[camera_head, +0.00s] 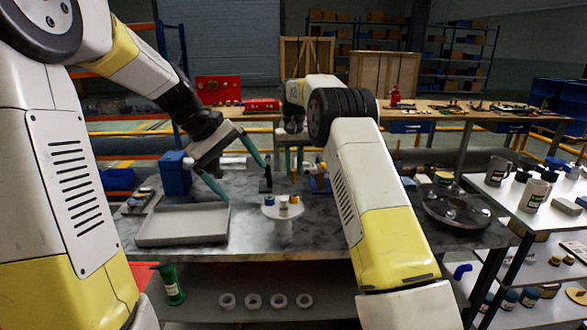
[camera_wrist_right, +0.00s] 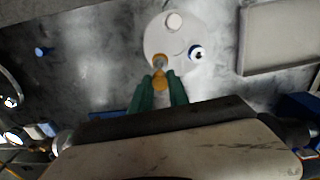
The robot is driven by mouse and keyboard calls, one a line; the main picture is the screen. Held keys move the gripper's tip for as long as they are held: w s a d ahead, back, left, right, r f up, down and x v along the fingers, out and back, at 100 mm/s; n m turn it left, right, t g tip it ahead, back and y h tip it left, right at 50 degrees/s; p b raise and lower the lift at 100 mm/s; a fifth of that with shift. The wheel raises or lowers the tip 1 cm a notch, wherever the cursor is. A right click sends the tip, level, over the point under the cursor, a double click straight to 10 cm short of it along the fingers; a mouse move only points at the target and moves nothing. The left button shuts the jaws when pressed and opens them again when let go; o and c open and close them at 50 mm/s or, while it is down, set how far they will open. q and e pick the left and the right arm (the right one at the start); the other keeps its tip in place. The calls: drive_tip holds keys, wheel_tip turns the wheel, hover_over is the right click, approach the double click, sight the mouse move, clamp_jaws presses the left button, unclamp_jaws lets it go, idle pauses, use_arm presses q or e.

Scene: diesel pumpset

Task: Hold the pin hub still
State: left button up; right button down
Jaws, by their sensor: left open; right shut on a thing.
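My right gripper (camera_wrist_right: 158,90) is shut on a small brass-coloured piece (camera_wrist_right: 162,80), which I take to be the pin hub; the fingers partly cover it. In the head view the right gripper (camera_head: 294,162) hangs fingers down, with the piece (camera_head: 294,175) between the tips, above a round white stand (camera_head: 283,213).
A grey tray (camera_head: 185,239) lies at the left of the bench, near a blue block (camera_head: 175,173). A dark round plate (camera_head: 457,212) is at the right end. A side table (camera_head: 497,205) with mugs stands further right.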

use_arm(q)
drive_tip(key=w+f+n+h, duration=0.2)
drive_tip(key=w+f+n, duration=0.1)
drive_tip(key=w+f, duration=0.3)
drive_tip(key=w+f+n+g+h, duration=0.1)
drive_tip(key=w+f+n+h, duration=0.2)
drive_tip(key=w+f, duration=0.3)
drive_tip(key=w+f+n+h, duration=0.3)
drive_tip(key=w+f, duration=0.4)
drive_tip(key=f, duration=0.4)
drive_tip(key=shift+a+f+n, duration=0.1)
drive_tip(key=shift+a+n, duration=0.15)
drive_tip(key=shift+n, duration=0.45)
drive_tip(key=shift+w+f+n+h, duration=0.1)
drive_tip(key=shift+f+n+h, duration=0.25)
drive_tip(key=shift+f, duration=0.25)
drive_tip(key=shift+x, duration=4.95)
drive_tip(key=c, duration=0.7)
clamp_jaws()
